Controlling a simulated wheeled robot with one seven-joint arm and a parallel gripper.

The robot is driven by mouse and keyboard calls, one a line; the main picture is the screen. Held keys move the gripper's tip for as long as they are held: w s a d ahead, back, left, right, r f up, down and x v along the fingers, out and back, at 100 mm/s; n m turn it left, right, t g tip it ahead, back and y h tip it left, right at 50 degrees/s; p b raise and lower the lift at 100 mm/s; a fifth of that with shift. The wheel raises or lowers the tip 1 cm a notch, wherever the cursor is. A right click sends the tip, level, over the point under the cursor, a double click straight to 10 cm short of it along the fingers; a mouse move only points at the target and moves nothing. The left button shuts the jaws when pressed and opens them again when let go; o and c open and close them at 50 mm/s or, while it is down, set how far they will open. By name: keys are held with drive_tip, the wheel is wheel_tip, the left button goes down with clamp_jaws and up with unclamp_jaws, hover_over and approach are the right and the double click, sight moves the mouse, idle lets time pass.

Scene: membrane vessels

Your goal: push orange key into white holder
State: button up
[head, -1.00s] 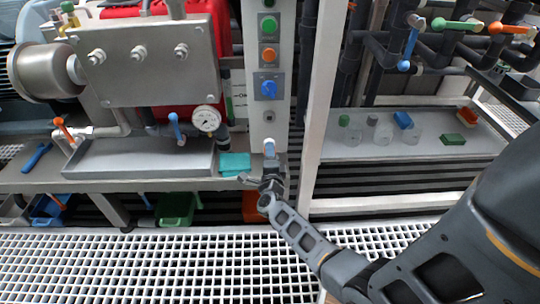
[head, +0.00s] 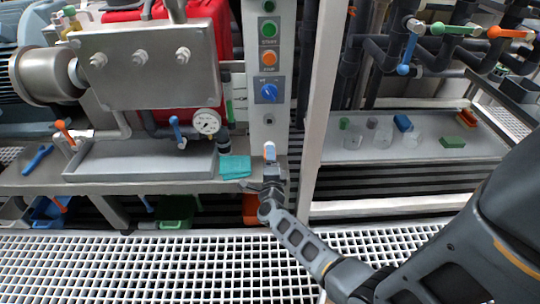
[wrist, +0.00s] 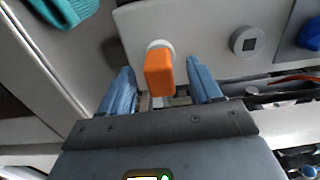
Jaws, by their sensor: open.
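The orange key (wrist: 160,76) shows large in the wrist view, its blocky head toward me. Its far end meets the round white holder (wrist: 158,45) on the pale panel; how deep it sits is hidden. My gripper (wrist: 160,70) is open, with one blue finger on each side of the key and gaps visible between. In the head view my gripper (head: 270,176) is at the foot of the control column, just below the small white holder (head: 269,150). The key is hard to make out there.
A teal cloth (head: 235,167) lies on the bench to the left. A white post (head: 316,110) stands close on the right.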

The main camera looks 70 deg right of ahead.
drive_tip(key=p+v, duration=0.1)
drive_tip(key=v, duration=0.4)
drive_tip(key=shift+s+a, duration=0.15)
drive_tip(key=shift+a, duration=0.25)
